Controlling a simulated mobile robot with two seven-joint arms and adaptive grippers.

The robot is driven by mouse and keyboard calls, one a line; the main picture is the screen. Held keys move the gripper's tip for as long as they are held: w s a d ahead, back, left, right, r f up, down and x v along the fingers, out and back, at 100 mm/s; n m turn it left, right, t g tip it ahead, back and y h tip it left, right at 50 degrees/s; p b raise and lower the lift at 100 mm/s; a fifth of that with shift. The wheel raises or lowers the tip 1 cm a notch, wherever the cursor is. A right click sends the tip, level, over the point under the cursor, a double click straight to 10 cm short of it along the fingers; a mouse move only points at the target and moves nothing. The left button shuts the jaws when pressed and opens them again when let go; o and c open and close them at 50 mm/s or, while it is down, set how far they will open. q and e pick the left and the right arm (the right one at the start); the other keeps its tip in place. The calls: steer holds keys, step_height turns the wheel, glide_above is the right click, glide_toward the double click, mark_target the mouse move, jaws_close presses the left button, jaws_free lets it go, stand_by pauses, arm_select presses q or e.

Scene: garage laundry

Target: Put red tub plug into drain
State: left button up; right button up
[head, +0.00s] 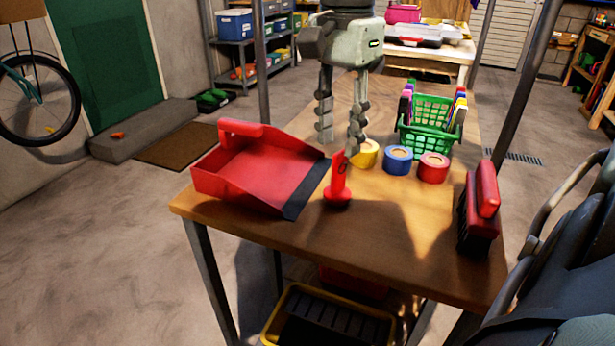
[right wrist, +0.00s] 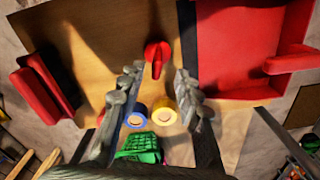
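The red tub plug (head: 338,187), with a round base and a tall handle, stands upright on the wooden table near its front edge. It also shows in the right wrist view (right wrist: 157,53), ahead of the fingers and roughly centred between them. My right gripper (head: 340,143) points down over the table, behind and above the plug. Its fingers (right wrist: 158,72) are spread apart with nothing between them. My left gripper is not in view. I cannot make out a tub drain for certain; a grate (head: 524,157) lies in the floor at the right.
A red dustpan (head: 243,172) lies left of the plug. Yellow (head: 366,153), blue (head: 398,160) and red (head: 433,167) tape rolls and a green basket (head: 430,125) stand behind and right. A red brush (head: 481,205) is at the right edge. The table's front middle is bare.

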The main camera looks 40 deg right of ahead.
mark_target(338, 190)
step_height(338, 190, down, 8)
steer(key=shift+s+d+r, duration=0.1)
steer(key=shift+s+r, duration=0.05)
steer(key=shift+r, duration=0.1)
jaws_close()
stand_by(0.3)
